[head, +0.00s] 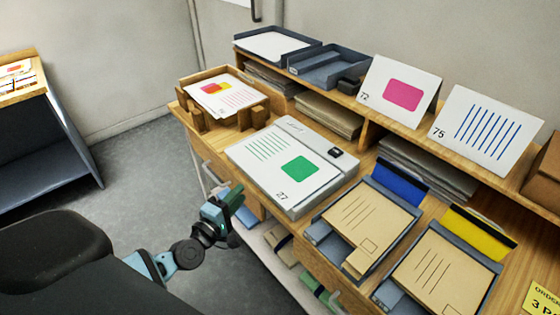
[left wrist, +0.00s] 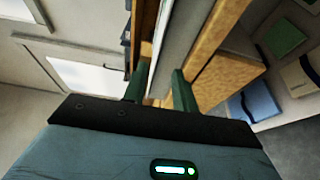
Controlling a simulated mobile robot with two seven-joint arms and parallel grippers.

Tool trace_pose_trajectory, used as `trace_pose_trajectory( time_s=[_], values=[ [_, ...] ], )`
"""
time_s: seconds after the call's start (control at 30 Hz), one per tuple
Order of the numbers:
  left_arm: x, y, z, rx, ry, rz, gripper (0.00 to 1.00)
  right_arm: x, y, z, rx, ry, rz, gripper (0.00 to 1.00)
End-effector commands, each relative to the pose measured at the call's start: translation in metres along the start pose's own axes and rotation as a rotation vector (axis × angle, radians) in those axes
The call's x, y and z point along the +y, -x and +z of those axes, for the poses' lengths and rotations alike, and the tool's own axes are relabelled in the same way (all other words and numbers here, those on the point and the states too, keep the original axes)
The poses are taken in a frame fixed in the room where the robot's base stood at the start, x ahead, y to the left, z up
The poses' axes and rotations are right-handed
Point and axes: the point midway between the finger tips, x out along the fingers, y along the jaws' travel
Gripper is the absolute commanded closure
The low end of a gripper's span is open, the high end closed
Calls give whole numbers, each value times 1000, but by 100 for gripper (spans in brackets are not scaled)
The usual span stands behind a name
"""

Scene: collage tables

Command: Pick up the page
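A white page (head: 268,160) with green lines, a green square and the number 27 lies on a flat grey device (head: 325,180) on the desk. Other pages are a pink-square card marked 72 (head: 402,92), a blue-striped card marked 75 (head: 487,130) and a page with colored shapes (head: 222,96) in a wooden tray. My left gripper (head: 231,196) is in front of the desk's edge, below and apart from the page. In the left wrist view its green fingers (left wrist: 160,92) are spread with nothing clearly held between them. My right gripper is out of view.
Two grey trays with brown envelopes (head: 370,215) (head: 425,272) stand right of the device. Dark trays (head: 275,45) sit on the upper shelf. Lower shelves hold folders. A side table (head: 40,130) stands at left. The floor between is clear.

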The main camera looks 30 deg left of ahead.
Motion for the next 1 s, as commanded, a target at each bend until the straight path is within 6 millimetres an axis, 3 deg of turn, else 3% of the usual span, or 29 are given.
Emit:
trace_pose_trajectory(
  time_s=[0.2,0.6,0.93,1.0],
  values=[
    [1,-6,0,0,-1,0,72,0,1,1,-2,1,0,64],
    [4,-49,2,0,-2,-1,72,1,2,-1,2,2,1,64],
    [4,-53,2,0,-2,-1,72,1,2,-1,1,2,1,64],
    [4,-53,2,0,-2,-1,81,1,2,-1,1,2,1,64]
  ],
)
